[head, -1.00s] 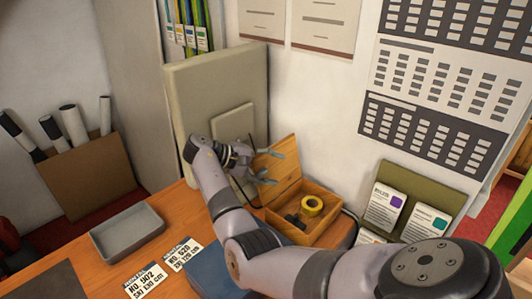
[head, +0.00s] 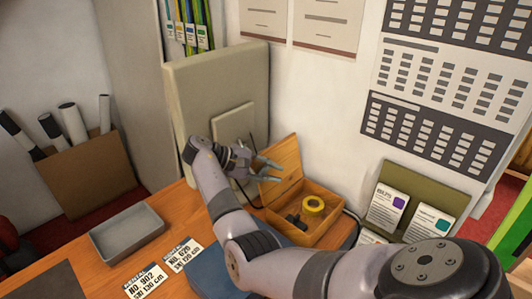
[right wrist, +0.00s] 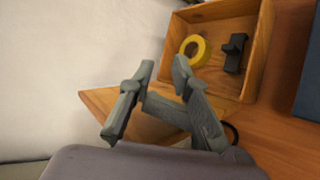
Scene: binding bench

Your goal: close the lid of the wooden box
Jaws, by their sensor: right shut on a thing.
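The wooden box (head: 327,229) stands on the bench against the wall, with its hinged lid (head: 286,160) raised and leaning back. A yellow tape roll (head: 313,204) and a dark object (head: 296,221) lie inside the box. My right gripper (head: 278,173) is at the left edge of the lid and shut on it. In the right wrist view, the right gripper (right wrist: 164,66) has its fingers at the lid (right wrist: 98,100), partly hiding it, with the open box (right wrist: 262,55) beyond. My left gripper is not in view.
A beige panel (head: 190,95) stands behind my right arm. A grey tray (head: 128,232) and label cards (head: 146,282) lie to the left on the bench. A card holder (head: 440,187) stands right of the box. A dark cable runs behind the box.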

